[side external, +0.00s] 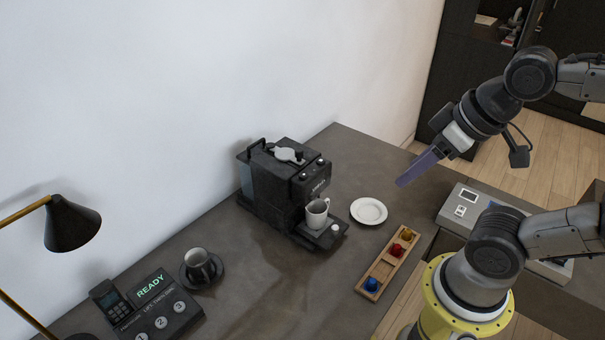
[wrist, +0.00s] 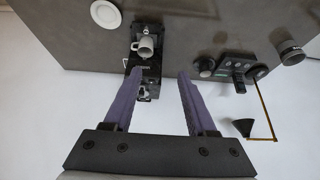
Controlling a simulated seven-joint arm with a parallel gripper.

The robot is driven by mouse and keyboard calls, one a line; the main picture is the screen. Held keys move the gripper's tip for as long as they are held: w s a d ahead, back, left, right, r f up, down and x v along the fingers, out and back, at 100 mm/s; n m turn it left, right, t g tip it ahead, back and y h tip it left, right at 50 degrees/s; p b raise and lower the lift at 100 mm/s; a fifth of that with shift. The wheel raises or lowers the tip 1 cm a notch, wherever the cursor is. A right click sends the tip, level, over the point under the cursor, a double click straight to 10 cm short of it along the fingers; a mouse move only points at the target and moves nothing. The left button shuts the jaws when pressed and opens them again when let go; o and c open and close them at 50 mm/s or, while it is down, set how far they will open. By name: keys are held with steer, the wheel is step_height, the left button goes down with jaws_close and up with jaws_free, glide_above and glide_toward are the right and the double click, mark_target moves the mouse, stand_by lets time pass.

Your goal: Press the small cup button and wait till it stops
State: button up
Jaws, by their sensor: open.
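The black coffee machine (side external: 270,185) stands against the wall in the side view. It also shows in the wrist view (wrist: 152,70), partly between my fingers. Small round light knobs (side external: 302,176) sit on its upper front; which one is the small cup button cannot be read. A white cup (side external: 317,213) stands upright on its drip tray, and the cup shows in the wrist view (wrist: 146,46). My gripper (side external: 402,183) is open and empty, with purple fingers (wrist: 159,74). It hangs in the air to the right of the machine, apart from it.
A white saucer (side external: 369,211) and a wooden tray (side external: 376,295) with colored capsules lie right of the machine. A black lamp (side external: 72,224) stands far left.

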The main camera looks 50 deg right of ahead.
steer(key=shift+c, duration=0.2)
jaws_close()
stand_by(1.5)
